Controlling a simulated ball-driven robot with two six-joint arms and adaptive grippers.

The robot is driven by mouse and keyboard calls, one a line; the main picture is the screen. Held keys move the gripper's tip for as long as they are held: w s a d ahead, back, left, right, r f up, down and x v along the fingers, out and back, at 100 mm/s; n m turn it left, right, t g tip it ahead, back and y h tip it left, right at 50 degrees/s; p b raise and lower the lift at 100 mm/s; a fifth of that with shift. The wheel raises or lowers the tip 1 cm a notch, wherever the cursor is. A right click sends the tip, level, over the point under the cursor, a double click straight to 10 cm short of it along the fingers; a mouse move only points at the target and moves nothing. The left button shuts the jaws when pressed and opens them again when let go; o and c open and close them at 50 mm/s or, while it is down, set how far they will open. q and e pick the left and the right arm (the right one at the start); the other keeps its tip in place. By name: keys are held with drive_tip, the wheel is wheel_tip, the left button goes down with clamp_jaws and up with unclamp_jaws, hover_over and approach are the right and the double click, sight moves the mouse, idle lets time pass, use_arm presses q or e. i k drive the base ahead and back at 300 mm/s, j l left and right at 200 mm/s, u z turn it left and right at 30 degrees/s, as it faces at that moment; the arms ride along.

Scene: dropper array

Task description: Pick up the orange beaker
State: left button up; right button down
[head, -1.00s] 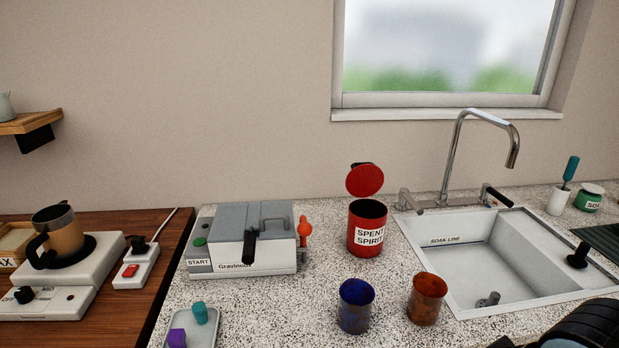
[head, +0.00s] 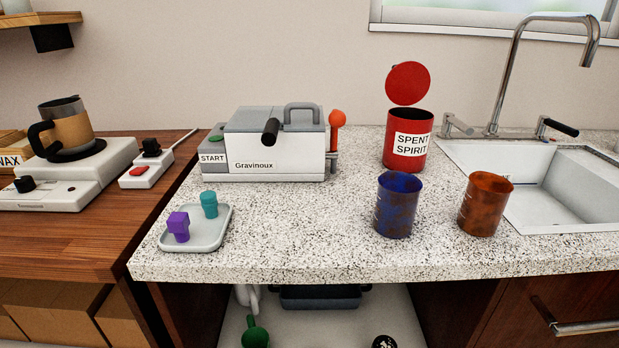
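The orange beaker (head: 486,204) stands upright on the speckled counter, near its front edge and just left of the sink. It is a rusty, blotchy orange. A blue beaker (head: 398,206) with brownish patches stands upright to its left, with a clear gap between them. Neither of my grippers shows in the head view now.
A red "SPENT SPIRIT" can (head: 408,144) with its lid up stands behind the beakers. The sink (head: 570,190) is to the right. A Gravinoux machine (head: 270,146) and a tray (head: 208,240) with two stoppers are left. The counter between tray and blue beaker is clear.

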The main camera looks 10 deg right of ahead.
sight(485, 200)
drive_tip(key=z, duration=1.35)
